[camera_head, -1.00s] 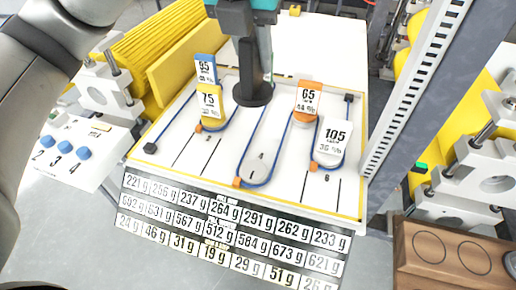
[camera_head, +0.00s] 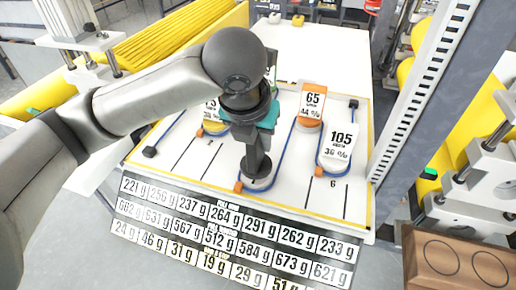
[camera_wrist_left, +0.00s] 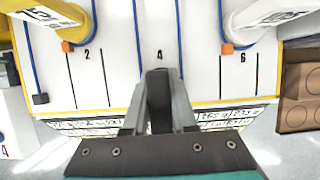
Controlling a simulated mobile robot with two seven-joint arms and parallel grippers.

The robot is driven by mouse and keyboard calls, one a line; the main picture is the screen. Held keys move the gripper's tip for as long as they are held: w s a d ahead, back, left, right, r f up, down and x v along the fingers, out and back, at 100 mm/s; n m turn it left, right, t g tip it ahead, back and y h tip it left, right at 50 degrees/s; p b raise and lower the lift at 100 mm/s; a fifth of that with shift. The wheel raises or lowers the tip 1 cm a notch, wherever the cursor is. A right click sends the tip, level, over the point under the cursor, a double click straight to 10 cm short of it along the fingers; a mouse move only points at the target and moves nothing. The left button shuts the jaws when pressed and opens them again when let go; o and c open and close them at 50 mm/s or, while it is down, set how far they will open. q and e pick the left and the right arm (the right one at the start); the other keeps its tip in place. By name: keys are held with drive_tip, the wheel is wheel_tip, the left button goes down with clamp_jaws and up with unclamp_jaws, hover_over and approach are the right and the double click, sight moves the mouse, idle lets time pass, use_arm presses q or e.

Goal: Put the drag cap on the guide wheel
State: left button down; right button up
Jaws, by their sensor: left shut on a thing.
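My left gripper (camera_head: 257,152) is shut on a dark grey cap (camera_head: 257,168), which I take as the drag cap. It holds the cap at the near end of the middle blue line, over a pale guide wheel (camera_head: 262,184). The cap and fingers hide most of this wheel, and I cannot tell whether the cap touches it. In the left wrist view the closed fingers (camera_wrist_left: 158,105) hold a dark piece (camera_wrist_left: 158,85) above the white board, below the number 4. The wheel is hidden there. My right gripper is not in view.
A white-labelled 105 piece (camera_head: 339,142) and an orange 65 piece (camera_head: 312,103) stand right of the gripper. Weight labels (camera_head: 225,237) line the board's front edge. A wooden block (camera_head: 462,255) lies at right.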

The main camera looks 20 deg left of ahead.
use_arm(q)
drive_tip(key=shift+f, duration=1)
drive_tip(key=shift+f, duration=0.15)
drive_tip(key=c, duration=0.7)
unclamp_jaws()
drive_tip(key=p+v, duration=0.2)
drive_tip(key=v, duration=1)
